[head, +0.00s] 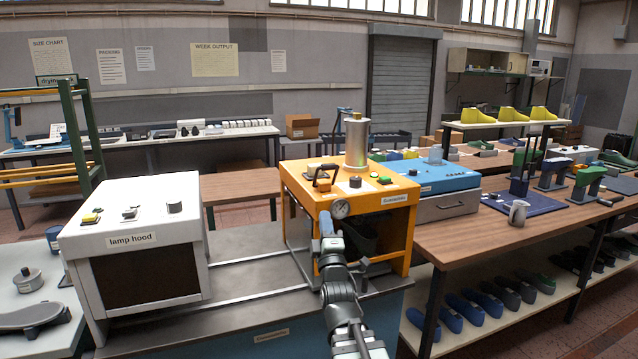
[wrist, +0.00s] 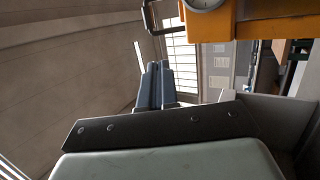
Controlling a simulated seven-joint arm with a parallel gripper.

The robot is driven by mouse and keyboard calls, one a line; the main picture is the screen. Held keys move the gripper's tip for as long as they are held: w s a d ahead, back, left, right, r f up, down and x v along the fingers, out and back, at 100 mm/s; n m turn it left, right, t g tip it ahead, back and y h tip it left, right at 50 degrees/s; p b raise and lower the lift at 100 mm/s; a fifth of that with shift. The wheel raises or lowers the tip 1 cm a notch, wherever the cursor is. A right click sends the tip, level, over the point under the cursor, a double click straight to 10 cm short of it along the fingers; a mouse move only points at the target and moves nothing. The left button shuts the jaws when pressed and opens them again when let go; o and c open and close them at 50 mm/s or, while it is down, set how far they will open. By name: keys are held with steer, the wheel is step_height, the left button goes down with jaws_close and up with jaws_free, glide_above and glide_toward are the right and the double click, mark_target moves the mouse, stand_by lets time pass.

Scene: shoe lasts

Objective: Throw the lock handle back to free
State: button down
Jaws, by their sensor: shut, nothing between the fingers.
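The orange press (head: 295,180) stands on the steel bench, with a round pressure gauge (head: 341,209) on its front. A black handle (head: 322,177) stands up on its top at the left. A dark bent bar also shows beside the orange body in the wrist view (wrist: 149,18); I cannot tell whether it is the same handle. My gripper (head: 327,222) is in front of the press, just left of the gauge. In the wrist view, its two grey-blue fingers (wrist: 158,82) lie together, shut and empty, apart from the bar.
A metal cylinder (head: 356,143) rises from the press top, near buttons. The white lamp hood box (head: 132,218) stands to the left, with rails (head: 255,257) between it and the press. A blue case (head: 425,175) stands right of the press.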

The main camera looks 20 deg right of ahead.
mark_target(318, 173)
steer(key=shift+w, duration=0.1)
steer(key=x, duration=1.4)
stand_by(0.4)
